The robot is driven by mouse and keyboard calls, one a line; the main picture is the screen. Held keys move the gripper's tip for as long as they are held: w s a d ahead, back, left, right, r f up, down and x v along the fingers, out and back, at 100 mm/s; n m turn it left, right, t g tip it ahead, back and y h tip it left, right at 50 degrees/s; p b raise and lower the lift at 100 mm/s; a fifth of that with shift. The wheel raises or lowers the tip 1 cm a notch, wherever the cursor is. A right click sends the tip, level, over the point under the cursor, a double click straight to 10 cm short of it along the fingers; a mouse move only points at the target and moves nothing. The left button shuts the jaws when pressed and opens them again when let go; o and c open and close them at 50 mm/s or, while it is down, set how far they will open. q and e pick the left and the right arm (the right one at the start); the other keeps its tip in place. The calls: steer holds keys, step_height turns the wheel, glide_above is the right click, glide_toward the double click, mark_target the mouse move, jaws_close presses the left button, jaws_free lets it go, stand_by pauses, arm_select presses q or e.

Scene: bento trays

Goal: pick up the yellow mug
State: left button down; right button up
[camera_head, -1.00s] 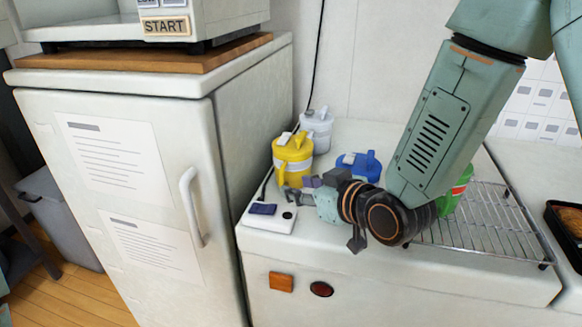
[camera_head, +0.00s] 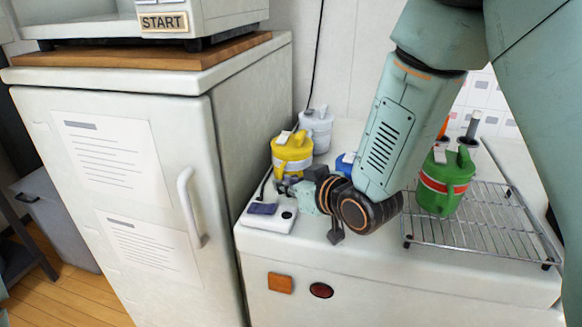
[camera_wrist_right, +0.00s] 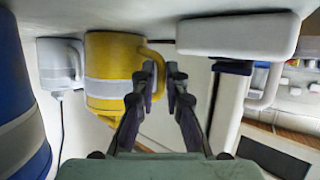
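The yellow mug (camera_head: 292,152) with a pale band stands upright at the back left of the white counter. My right gripper (camera_head: 284,187) is low in front of it, close to its base. In the right wrist view, which looks upside down, the yellow mug (camera_wrist_right: 108,72) is left of the fingers and its handle reaches toward them. My right gripper (camera_wrist_right: 164,76) is open there, with a gap between its fingertips. The left finger overlaps the handle, whose outer edge shows in the gap. I cannot tell whether they touch. My left gripper is not in view.
A white mug (camera_head: 316,131) stands behind the yellow one. A blue mug (camera_head: 345,164) is partly hidden by my arm. A green mug (camera_head: 442,186) stands on a wire rack (camera_head: 478,232). A white device (camera_head: 268,217) lies near the gripper. A white cabinet (camera_head: 120,200) borders the left.

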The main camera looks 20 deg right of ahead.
steer(key=shift+s+r, duration=0.1)
jaws_close()
stand_by(0.3)
